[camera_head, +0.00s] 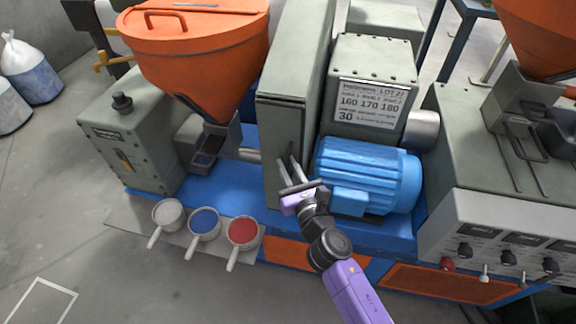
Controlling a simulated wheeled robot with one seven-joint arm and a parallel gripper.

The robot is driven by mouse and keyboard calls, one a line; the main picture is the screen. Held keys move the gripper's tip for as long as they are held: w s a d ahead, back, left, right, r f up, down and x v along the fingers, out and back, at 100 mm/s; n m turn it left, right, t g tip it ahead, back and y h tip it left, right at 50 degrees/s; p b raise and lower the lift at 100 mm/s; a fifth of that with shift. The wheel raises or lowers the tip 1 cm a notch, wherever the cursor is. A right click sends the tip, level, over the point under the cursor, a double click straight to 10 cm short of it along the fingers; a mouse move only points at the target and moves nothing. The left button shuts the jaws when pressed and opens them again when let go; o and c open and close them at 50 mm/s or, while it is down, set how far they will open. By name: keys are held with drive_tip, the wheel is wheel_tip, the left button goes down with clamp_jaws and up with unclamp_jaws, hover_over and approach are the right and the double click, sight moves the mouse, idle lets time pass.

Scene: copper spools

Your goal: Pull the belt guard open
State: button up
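The belt guard (283,112) is a tall, narrow grey-green box in the middle of the view, between the left orange hopper and the blue motor. Its narrow front face looks shut against the housing behind it. My gripper (288,168) is at the lower part of this front face, coming from below right. Its two fingers are apart and point up at the face, close to a small dark upright handle. I cannot tell whether the fingers touch the handle, which they partly cover.
The blue motor (367,174) stands close to the right of my gripper. Scoops with white (167,213), blue (204,222) and red (242,232) contents sit at the lower left. An orange hopper (200,55) is left of the guard. Floor is open at the lower left.

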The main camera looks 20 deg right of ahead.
clamp_jaws()
idle(1.3)
